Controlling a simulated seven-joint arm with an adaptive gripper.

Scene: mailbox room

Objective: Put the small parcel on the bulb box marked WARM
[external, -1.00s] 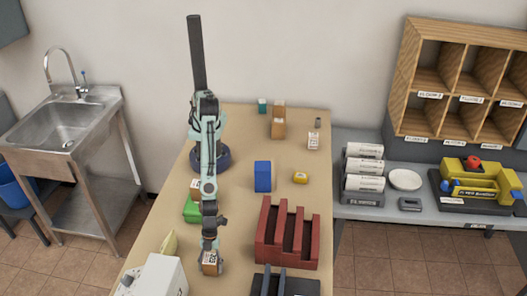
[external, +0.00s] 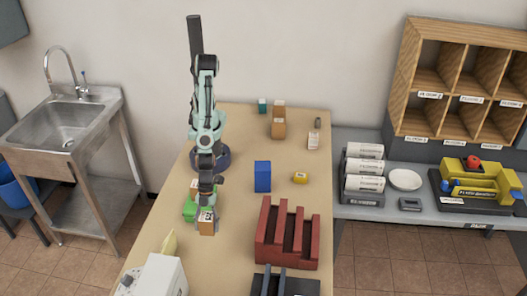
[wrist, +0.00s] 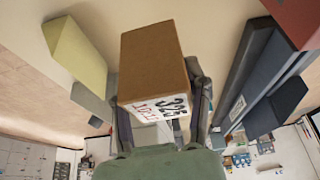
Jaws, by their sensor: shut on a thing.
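The small parcel (external: 207,227) is a brown box with a white label. It shows large in the wrist view (wrist: 153,58), with black and red print on its label. My gripper (external: 207,216) is shut on it, with a finger on each side in the wrist view (wrist: 160,98). It holds the parcel over the left part of the table, just in front of the green object; its height is hard to tell. A white labelled box (external: 313,141) stands at the far right of the table. Another white label (external: 196,183) shows beside my arm. I cannot read WARM on either.
A green object (external: 190,211) lies close behind the parcel. A blue block (external: 262,176), a small yellow item (external: 300,178) and a red slotted rack (external: 287,236) stand to the right. Brown boxes (external: 278,128) stand at the back. A white machine (external: 160,277) is at the front left.

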